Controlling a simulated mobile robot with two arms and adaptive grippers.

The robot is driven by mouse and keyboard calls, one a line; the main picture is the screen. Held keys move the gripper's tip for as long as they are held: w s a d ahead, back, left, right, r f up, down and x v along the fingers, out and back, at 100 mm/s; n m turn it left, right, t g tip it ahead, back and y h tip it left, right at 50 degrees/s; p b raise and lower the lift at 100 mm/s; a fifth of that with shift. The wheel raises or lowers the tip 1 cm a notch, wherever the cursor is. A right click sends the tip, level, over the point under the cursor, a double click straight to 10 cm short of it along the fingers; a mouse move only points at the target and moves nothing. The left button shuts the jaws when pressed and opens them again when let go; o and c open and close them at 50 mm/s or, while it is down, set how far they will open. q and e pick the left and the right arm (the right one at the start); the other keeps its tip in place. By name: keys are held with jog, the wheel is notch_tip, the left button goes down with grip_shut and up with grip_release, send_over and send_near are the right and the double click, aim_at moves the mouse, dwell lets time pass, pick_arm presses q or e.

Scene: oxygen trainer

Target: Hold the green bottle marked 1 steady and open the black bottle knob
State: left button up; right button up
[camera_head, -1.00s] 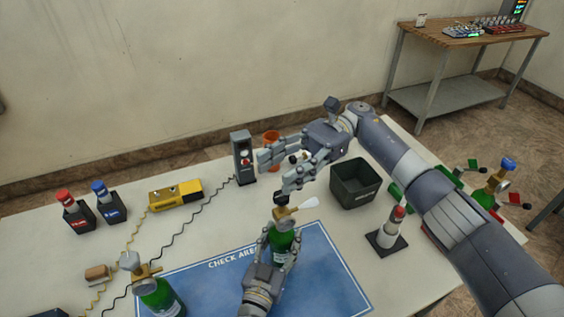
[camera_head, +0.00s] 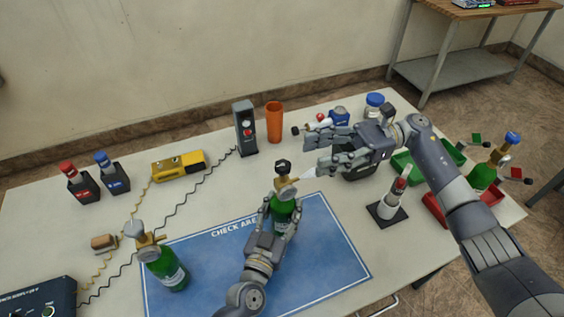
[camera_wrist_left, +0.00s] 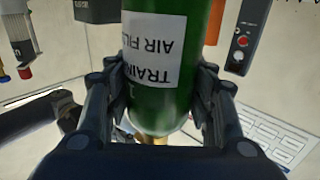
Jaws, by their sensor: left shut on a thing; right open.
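The green bottle (camera_head: 284,216) stands upright on the blue mat. In the left wrist view the green bottle (camera_wrist_left: 160,105) carries a white label with a small 1. My left gripper (camera_head: 279,218) is shut around its body from the near side. On top is a brass valve (camera_head: 285,185) with a black knob (camera_head: 283,166) and a white nozzle pointing right. My right gripper (camera_head: 330,152) is open, to the right of the knob and apart from it. The wrist view hides the knob.
Another green bottle (camera_head: 167,272) with a grey knob stands at the mat's left edge. A black gauge box (camera_head: 244,127) and an orange cup (camera_head: 274,122) stand behind. A red-tipped white item (camera_head: 387,208) stands right of the mat (camera_head: 325,255).

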aim_at(282, 165)
jog(key=a+t, duration=0.1)
jog(key=a, duration=0.2)
jog(key=s+a+f+m, duration=0.1)
jog(key=a, duration=0.1)
jog(key=s+a+f+t, duration=0.1)
jog(key=a, duration=0.2)
jog(key=shift+a+m+t, duration=0.3)
jog(key=c, duration=1.1)
